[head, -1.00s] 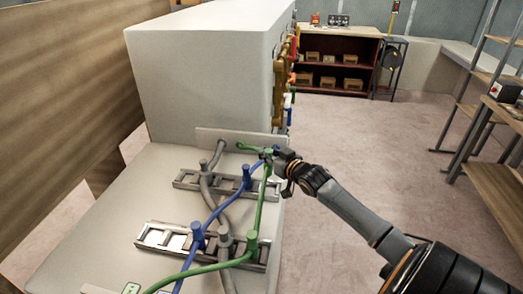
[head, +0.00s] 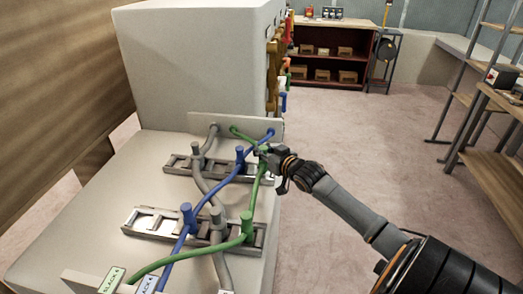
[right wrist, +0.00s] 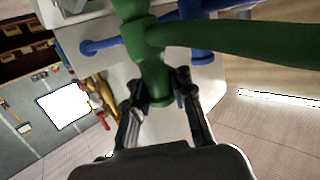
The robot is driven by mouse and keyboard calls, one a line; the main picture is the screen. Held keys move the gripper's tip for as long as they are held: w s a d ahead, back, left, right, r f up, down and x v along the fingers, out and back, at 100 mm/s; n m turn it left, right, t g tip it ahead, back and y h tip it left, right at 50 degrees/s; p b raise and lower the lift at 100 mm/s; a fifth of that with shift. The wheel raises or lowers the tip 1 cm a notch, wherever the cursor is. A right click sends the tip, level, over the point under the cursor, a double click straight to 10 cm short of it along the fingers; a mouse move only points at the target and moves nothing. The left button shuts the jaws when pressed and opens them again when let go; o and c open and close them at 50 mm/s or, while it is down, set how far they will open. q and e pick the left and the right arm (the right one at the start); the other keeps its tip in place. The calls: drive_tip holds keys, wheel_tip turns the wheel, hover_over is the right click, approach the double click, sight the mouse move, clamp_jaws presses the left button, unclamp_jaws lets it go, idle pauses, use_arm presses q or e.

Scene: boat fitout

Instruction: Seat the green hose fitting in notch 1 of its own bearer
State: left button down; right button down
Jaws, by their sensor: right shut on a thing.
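My right gripper (head: 263,153) is shut on a green hose fitting, at the right end of the far bearer (head: 178,163). In the right wrist view, the green fitting (right wrist: 154,85) stands between the two fingers (right wrist: 160,108), with the green hose running off to the right. In the head view the gripper largely covers it, and I cannot tell whether it touches a notch. A second green fitting (head: 247,224) on the same hose stands at the right end of the near bearer (head: 140,221). My left gripper is not in view.
Blue fittings (head: 186,217) and grey fittings (head: 216,215) with their hoses stand in the bearers beside the green line. A large pale box (head: 195,60) rises behind, with a low upright plate before it. Open floor (head: 350,190) lies to the right.

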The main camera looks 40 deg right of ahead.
drive_tip(key=shift+f, duration=0.1)
drive_tip(key=shift+f, duration=0.15)
drive_tip(key=shift+f, duration=0.25)
drive_tip(key=c, duration=1.1)
unclamp_jaws()
drive_tip(key=shift+o, duration=0.2)
drive_tip(key=shift+f, duration=0.1)
drive_tip(key=shift+s, duration=0.1)
drive_tip(key=v, duration=1.1)
drive_tip(key=shift+s, duration=0.4)
